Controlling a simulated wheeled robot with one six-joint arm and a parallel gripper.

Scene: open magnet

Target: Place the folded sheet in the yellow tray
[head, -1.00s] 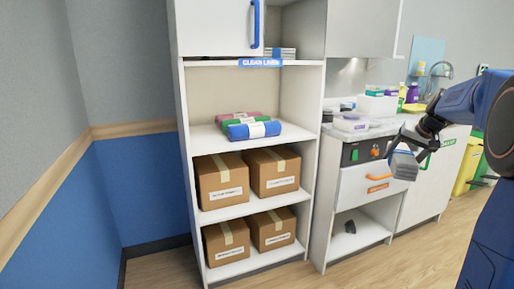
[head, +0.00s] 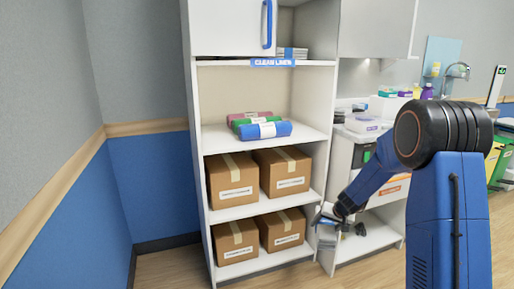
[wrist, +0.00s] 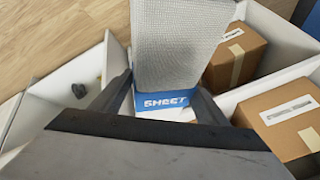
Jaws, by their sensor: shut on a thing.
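The folded sheet (wrist: 175,45) is pale grey with a blue band lettered "SHEET". In the wrist view it lies between the two fingers of my gripper (wrist: 164,95), which is shut on it. In the head view my gripper (head: 330,216) is low, in front of the right edge of the shelf unit, and the sheet (head: 326,240) hangs below it, small and partly hidden. I cannot make out a yellow tray in either view.
The shelf unit (head: 328,130) holds rolled linens (head: 262,130) and several cardboard boxes (head: 286,172). A counter with an open lower shelf (head: 380,232) stands to its right. Floor shows at the front left.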

